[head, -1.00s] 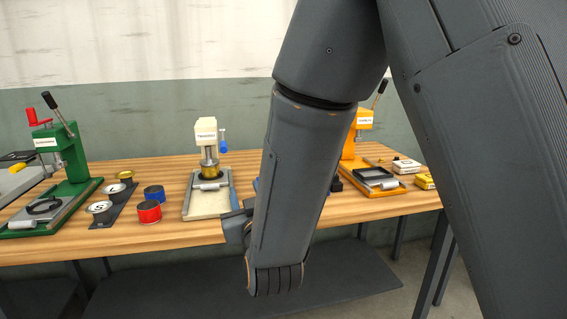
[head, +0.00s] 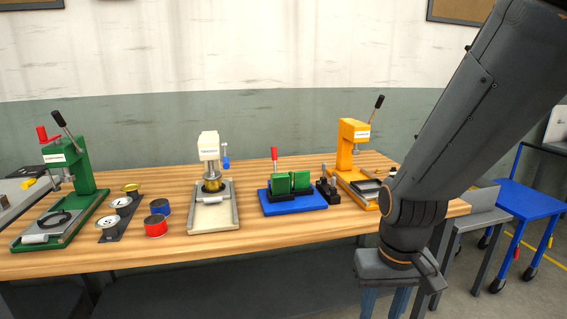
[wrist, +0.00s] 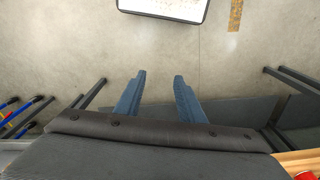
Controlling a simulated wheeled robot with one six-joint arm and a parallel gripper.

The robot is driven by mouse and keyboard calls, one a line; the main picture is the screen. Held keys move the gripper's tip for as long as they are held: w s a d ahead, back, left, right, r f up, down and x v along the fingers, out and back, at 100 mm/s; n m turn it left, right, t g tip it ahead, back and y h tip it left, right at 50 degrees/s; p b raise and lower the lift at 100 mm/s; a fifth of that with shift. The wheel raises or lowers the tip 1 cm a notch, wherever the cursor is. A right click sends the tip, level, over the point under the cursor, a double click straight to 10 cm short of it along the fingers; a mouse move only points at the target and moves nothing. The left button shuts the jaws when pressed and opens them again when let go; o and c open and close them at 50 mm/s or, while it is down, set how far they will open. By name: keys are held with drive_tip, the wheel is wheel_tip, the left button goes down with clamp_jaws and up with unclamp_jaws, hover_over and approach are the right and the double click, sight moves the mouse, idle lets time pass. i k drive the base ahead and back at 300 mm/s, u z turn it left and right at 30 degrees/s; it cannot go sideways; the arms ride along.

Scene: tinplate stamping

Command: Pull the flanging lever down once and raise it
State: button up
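Several presses stand on the wooden bench, and their labels are too small to read, so I cannot tell surely which lever is the flanging one. The cream press (head: 209,145) has a short blue-knobbed lever (head: 226,160) at its right side and a gold cylinder (head: 212,185) under its head. The orange press (head: 350,150) has a raised black-gripped lever (head: 377,106). The green press (head: 75,165) has a raised black-gripped lever (head: 62,124). My gripper (head: 385,302) is off the bench's front right, pointing down. Its blue fingers are apart and empty in the wrist view (wrist: 158,77).
A blue-based fixture (head: 292,201) with green blocks and a red handle (head: 274,154) stands between the cream and orange presses. A red tin (head: 155,227) and a blue tin (head: 160,207) stand left of the cream press. A blue cart (head: 530,205) is at the right.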

sight(226, 164)
drive_tip(key=u, duration=0.4)
drive_tip(key=i, duration=0.9)
drive_tip(key=z, duration=0.4)
